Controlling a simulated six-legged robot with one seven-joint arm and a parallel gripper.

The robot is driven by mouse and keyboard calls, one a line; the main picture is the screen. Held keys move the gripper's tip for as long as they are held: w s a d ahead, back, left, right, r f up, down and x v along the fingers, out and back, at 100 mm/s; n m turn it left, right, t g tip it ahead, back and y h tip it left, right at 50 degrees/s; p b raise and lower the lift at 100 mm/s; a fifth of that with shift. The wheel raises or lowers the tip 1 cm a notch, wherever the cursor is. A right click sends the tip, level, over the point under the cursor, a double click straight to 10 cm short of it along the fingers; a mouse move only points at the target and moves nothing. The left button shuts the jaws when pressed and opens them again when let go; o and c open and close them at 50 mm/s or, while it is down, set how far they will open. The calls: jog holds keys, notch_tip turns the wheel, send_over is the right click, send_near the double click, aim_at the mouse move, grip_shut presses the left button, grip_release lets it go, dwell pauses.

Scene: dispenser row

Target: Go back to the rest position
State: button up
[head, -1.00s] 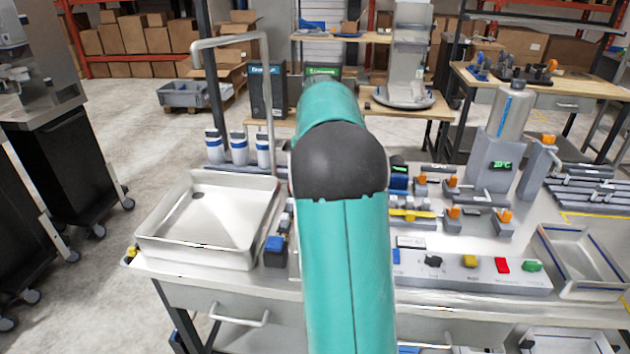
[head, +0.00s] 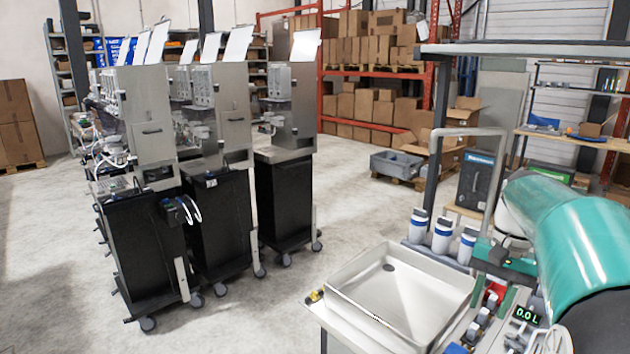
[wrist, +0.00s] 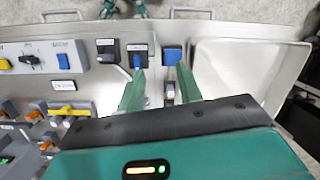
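My gripper (wrist: 160,76) shows in the wrist view with its two green fingers apart and nothing between them. It is above the front part of the bench, over a row of small controls. A blue control (wrist: 172,54) lies near the right fingertip, and a black-based control with a blue lever (wrist: 138,55) near the left one. I cannot tell whether the fingers touch either. In the head view my teal arm reaches in at the right edge, and the green hand (head: 506,258) is right of the sink.
A metal sink (head: 402,290) sits at the bench's left end, with a tall bent pipe and several white-blue bottles (head: 442,235) behind it. Black wheeled carts (head: 220,215) with machines stand on the left. Open floor lies between carts and bench.

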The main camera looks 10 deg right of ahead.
jog(key=s+a+f+n+t, duration=0.1)
jog(key=s+a+n+t, duration=0.1)
jog(key=s+a, duration=0.2)
jog(key=s+a+f+n+t+h, duration=0.1)
jog(key=s+a, duration=0.4)
jog(key=a, duration=0.5)
jog(key=s+a+f+n+t, duration=0.1)
jog(key=s+a+n+t, duration=0.2)
jog(key=a, duration=0.5)
jog(key=shift+s+f+n+t+h, duration=0.25)
jog(key=shift+s+n+t+h, duration=0.15)
jog(key=shift+s+n, duration=0.45)
